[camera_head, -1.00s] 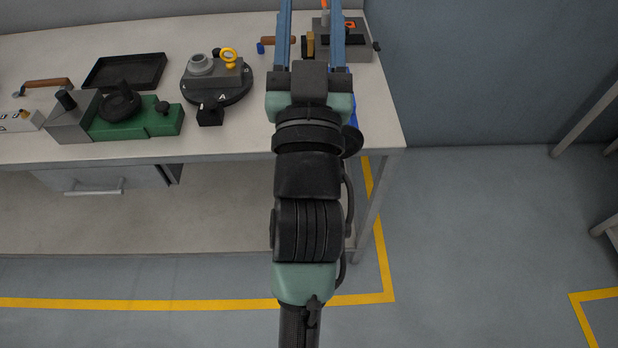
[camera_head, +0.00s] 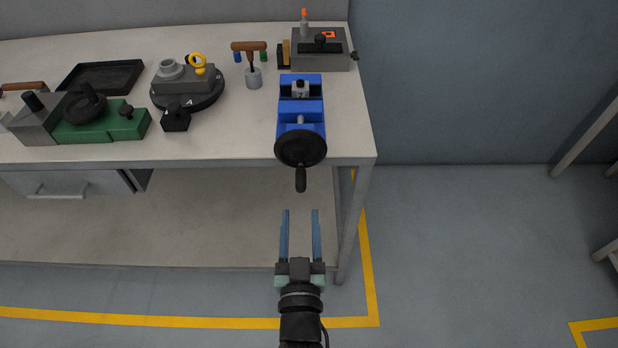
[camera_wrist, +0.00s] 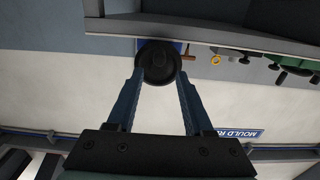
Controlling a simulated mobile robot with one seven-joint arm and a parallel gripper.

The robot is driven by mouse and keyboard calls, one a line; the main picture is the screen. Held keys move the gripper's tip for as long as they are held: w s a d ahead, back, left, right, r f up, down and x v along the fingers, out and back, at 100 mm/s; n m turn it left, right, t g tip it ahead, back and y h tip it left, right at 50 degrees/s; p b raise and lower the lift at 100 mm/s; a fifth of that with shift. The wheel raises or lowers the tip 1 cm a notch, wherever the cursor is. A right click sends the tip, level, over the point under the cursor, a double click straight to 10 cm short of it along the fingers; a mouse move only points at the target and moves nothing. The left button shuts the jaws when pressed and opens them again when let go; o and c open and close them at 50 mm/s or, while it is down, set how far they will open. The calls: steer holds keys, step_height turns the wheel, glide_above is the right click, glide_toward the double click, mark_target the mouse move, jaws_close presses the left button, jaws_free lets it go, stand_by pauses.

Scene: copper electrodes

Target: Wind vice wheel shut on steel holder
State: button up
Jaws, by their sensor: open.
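The blue vice (camera_head: 301,108) stands at the right front of the bench. Its black wheel (camera_head: 300,149) faces the front edge, with a crank handle (camera_head: 300,179) hanging down. A small grey block marked with a dark figure, likely the steel holder (camera_head: 300,89), sits in the vice; whether the jaws touch it I cannot tell. My gripper (camera_head: 301,212) is open and empty, in front of the bench and apart from the wheel. In the wrist view the wheel (camera_wrist: 158,64) appears between and beyond my fingertips (camera_wrist: 160,75).
A grey box with an orange mark (camera_head: 320,50) stands behind the vice. A round dark turntable (camera_head: 187,92), a green fixture (camera_head: 103,122) and a black tray (camera_head: 102,76) are to the left.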

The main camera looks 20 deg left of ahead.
mark_target(301, 191)
steer(key=b+x, duration=0.3)
steer(key=x, duration=0.3)
steer(key=shift+w+f, duration=0.2)
steer(key=shift+w+r, duration=0.1)
steer(key=shift+w+a+b, duration=0.2)
steer(key=shift+w+b, duration=0.1)
jaws_close()
